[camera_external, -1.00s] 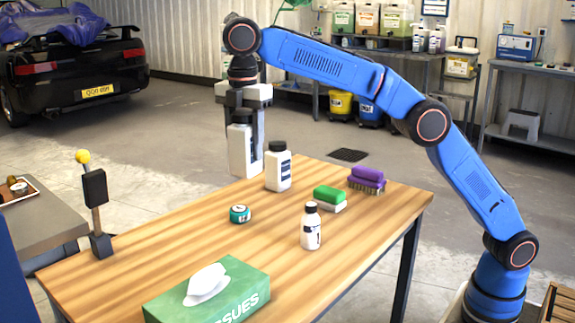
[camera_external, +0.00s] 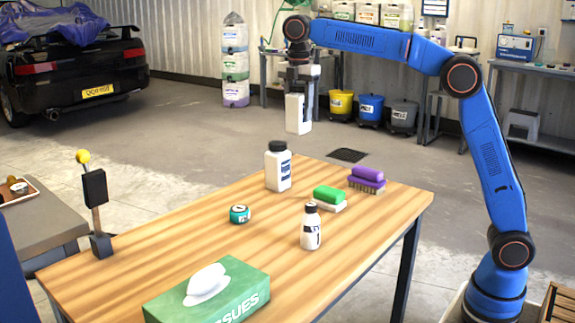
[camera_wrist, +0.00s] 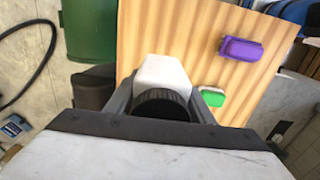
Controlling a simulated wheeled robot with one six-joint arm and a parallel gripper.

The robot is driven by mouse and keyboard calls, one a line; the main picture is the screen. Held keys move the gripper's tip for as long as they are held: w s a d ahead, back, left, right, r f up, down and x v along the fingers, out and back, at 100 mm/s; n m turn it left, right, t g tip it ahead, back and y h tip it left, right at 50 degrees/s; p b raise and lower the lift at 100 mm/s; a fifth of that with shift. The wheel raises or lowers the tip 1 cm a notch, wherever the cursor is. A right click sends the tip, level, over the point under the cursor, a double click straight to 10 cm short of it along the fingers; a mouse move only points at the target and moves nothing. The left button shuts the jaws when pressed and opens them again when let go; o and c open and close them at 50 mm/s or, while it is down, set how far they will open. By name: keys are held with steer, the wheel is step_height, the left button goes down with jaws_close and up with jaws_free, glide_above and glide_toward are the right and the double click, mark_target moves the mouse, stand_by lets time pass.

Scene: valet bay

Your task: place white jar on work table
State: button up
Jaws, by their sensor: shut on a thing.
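My gripper (camera_external: 299,108) is raised in the air and shut on a white jar (camera_external: 294,124). In the external view the jar hangs upright and shows against the floor behind the table's far edge. In the wrist view the white jar (camera_wrist: 162,71) and its black cap (camera_wrist: 160,106) sit between the fingers. The wooden work table (camera_external: 180,245) stands in front; its top (camera_wrist: 190,30) shows past the jar in the wrist view. How far the jar is from the table top, I cannot tell exactly.
On the table are a black-capped white bottle (camera_external: 278,171), a teal tin (camera_external: 239,214), a small white bottle (camera_external: 311,230), a green sponge (camera_external: 329,195), a purple brush (camera_external: 367,177), a tissue box (camera_external: 225,292) and a yellow-topped post (camera_external: 96,190). Bare wood lies between them.

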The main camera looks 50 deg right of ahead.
steer(key=d, duration=0.8)
steer(key=shift+s+a+f, duration=0.1)
steer(key=shift+a+f, duration=0.05)
steer(key=shift+f, duration=2.45)
steer(key=shift+s+a+f, duration=0.1)
steer(key=shift+f, duration=2.5)
steer(key=shift+s+a+f, duration=0.1)
steer(key=shift+a+f, duration=0.05)
steer(key=shift+f, duration=2.45)
steer(key=shift+f, duration=0.15)
steer(key=o, duration=1.5)
steer(key=shift+c, duration=0.2)
